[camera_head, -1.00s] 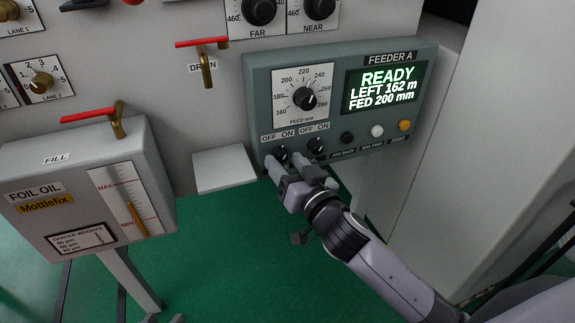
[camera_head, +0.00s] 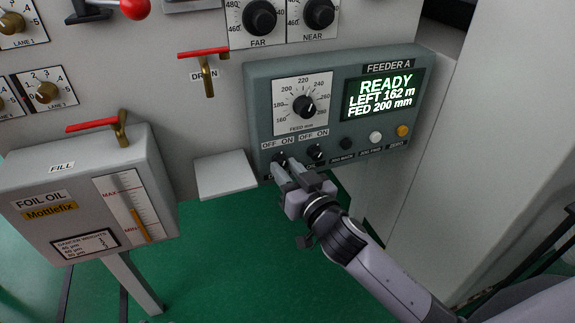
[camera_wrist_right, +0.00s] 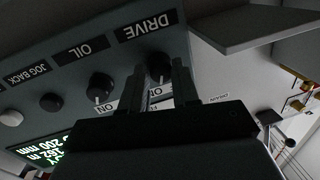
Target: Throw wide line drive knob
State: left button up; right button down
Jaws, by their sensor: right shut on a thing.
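The drive knob (camera_head: 280,158) is the left of two black OFF/ON knobs low on the Feeder A panel (camera_head: 258,125). My right gripper (camera_head: 286,163) reaches up from the lower right and is shut on it. In the right wrist view the drive knob (camera_wrist_right: 158,66) shows between the two dark fingers (camera_wrist_right: 157,72), beneath the inverted DRIVE label. The fingers hide part of the knob, so its exact setting is unclear. My left gripper is not in view.
The oil knob (camera_head: 316,152) sits close to the right of the fingers. Black, white and orange buttons follow. The screen (camera_head: 385,95) reads READY, LEFT 162 m, FED 200 mm. A pale ledge (camera_head: 226,175) and the foil oil box (camera_head: 85,200) stand to the left.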

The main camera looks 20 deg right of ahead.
jog(key=shift+r+n+p, duration=0.25)
jog(key=shift+n+p, duration=0.15)
jog(key=shift+p, duration=0.05)
jog(key=shift+n+p, duration=0.4)
jog(key=n+p, duration=0.3)
jog(key=n, duration=0.1)
jog(key=shift+g+h+p, duration=0.3)
jog(key=shift+g, duration=0.1)
jog(key=shift+n+p, duration=0.6)
jog(key=shift+n, duration=0.5)
jog(key=shift+n+h+p, duration=0.3)
jog(key=shift+n, duration=0.3)
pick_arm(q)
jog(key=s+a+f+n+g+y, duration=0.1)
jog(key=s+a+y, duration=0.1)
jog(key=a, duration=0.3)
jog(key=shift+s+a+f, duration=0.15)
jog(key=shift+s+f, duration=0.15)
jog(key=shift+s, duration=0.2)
pick_arm(e)
jog(key=shift+n, duration=0.3)
